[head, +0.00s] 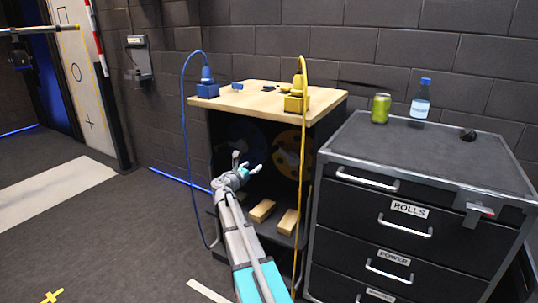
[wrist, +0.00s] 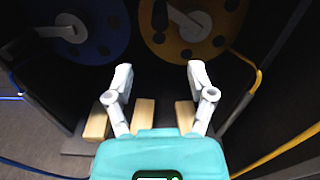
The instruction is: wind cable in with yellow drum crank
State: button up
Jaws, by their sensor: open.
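The yellow drum (head: 288,152) stands upright inside the dark cabinet under the wooden top, partly in shadow. In the wrist view the yellow drum (wrist: 174,48) is at the top, cut off by the frame edge. Its crank (wrist: 186,18) is a pale arm with a dark knob (wrist: 160,16) at the left end. My gripper (wrist: 160,76) is open and empty, with the drum and crank beyond its fingertips. In the head view my gripper (head: 250,168) is at the cabinet's open front. The yellow cable (head: 303,150) hangs from the yellow plug (head: 296,100) down past the cabinet.
A blue drum (wrist: 100,40) with its own crank (wrist: 62,32) is left of the yellow one. Wooden blocks (head: 262,211) lie on the cabinet floor. A blue cable (head: 186,130) hangs at the left. A drawer cabinet (head: 440,150) stands close on the right.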

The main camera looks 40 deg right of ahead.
aim_at(269, 153)
jog(key=shift+d, duration=0.1)
jog(key=x, duration=1.3)
jog(key=shift+w+d, duration=0.15)
jog(key=shift+d, duration=0.1)
grip_shut()
